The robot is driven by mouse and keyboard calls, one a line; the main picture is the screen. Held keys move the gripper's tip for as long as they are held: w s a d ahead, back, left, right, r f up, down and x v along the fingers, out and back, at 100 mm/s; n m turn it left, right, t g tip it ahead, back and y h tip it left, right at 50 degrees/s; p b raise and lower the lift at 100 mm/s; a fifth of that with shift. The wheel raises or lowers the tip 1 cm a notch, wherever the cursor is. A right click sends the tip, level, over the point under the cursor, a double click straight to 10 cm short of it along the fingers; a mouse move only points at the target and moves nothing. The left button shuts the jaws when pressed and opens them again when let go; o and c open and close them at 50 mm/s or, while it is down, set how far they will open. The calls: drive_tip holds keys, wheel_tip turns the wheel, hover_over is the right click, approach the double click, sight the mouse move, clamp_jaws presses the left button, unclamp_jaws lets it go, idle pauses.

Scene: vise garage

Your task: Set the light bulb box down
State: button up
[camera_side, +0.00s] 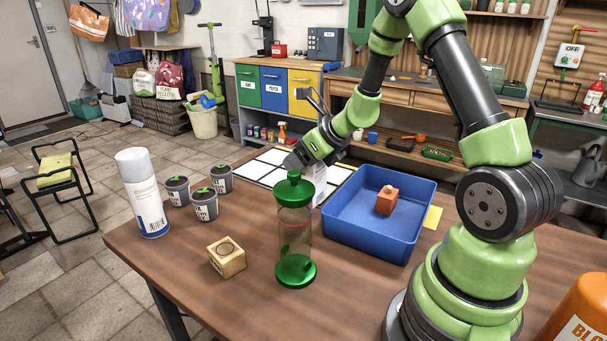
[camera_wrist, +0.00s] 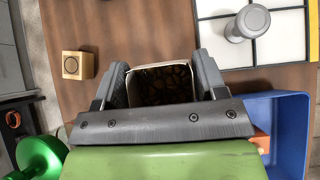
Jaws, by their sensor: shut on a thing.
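The light bulb box (camera_wrist: 162,84) is between the two fingers of my gripper (camera_wrist: 161,88) in the wrist view. I see its dark patterned top and pale edges. My gripper is shut on it. In the side view my gripper (camera_side: 300,157) is above the table, behind the green-capped clear cylinder. A pale part of the box (camera_side: 319,184) shows just right of that cylinder. The rest of the box is hidden, and I cannot tell whether its bottom touches anything.
The green-capped cylinder (camera_side: 295,236) stands in front. A blue tray (camera_side: 353,239) holding an orange block (camera_side: 387,200) is to the right. A wooden block (camera_side: 227,258), several pots and a white spray can (camera_side: 142,194) are left. A white-panelled board (camera_side: 262,171) lies behind.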

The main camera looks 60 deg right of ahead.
drive_tip(key=w+a+r+n+y, duration=0.1)
drive_tip(key=w+a+n+y, duration=0.1)
drive_tip(key=w+a, duration=0.7)
drive_tip(key=w+a+r+n+y, duration=0.25)
drive_tip(key=w+a, duration=0.45)
drive_tip(key=a, duration=0.5)
wheel_tip(320, 180, down, 10)
drive_tip(key=h, duration=0.1)
drive_tip(key=shift+d+g, duration=0.25)
drive_tip(key=shift+g, duration=0.05)
drive_tip(key=shift+s+f, duration=0.1)
drive_tip(key=o, duration=1.2)
